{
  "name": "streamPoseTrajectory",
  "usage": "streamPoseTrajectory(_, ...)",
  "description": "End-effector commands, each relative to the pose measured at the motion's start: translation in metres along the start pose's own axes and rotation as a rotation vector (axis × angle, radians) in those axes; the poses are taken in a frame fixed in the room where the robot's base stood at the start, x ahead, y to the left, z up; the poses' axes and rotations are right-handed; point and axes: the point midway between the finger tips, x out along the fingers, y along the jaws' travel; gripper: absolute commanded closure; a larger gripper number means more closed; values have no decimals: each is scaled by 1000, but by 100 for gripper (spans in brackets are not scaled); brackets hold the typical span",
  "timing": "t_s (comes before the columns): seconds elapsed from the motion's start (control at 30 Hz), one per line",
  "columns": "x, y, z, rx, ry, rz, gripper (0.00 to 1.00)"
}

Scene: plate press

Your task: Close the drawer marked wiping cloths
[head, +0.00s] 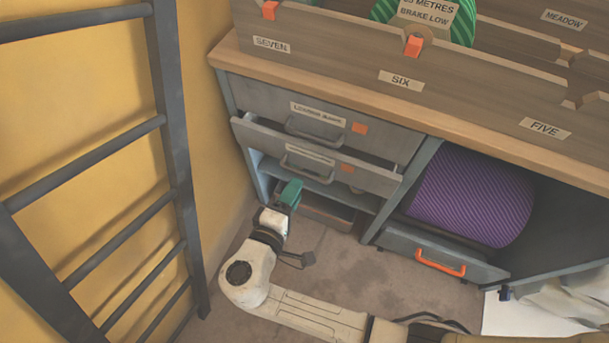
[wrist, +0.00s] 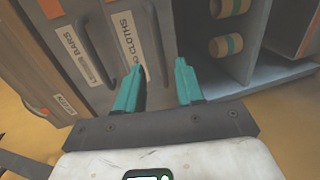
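The wiping cloths drawer (head: 372,179) is the lower of two grey drawers at the cabinet's left. Its front stands out a little past the drawer above, with a dark gap along its top edge. Its small label is blurred in the head view; in the wrist view the label (wrist: 129,44) reads "CLOTHS". The drawer has a grey bar handle (head: 307,166). My gripper (head: 292,190) is below and in front of it. In the wrist view my gripper (wrist: 158,75) has its teal fingers apart and empty, facing the drawer. I cannot tell whether they touch it.
The bars drawer (head: 262,94) above looks shut. An open shelf lies below the cloths drawer. To the right, a purple roll (head: 470,196) sits above an orange-handled drawer (head: 440,262). A dark ladder (head: 172,130) leans at the left wall. Bare floor lies before the cabinet.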

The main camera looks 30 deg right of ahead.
Motion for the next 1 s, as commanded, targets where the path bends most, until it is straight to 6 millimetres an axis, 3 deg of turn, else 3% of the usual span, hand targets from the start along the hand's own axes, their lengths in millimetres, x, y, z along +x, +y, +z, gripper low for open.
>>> streamPoseTrajectory(0.1,22,-2,0,0,-3,0,62)
streamPoseTrajectory(0.3,46,-1,0,-1,-1,0,62)
streamPoseTrajectory(0.7,54,0,0,-2,0,0,62)
streamPoseTrajectory(1.0,54,0,0,-1,0,0,89)
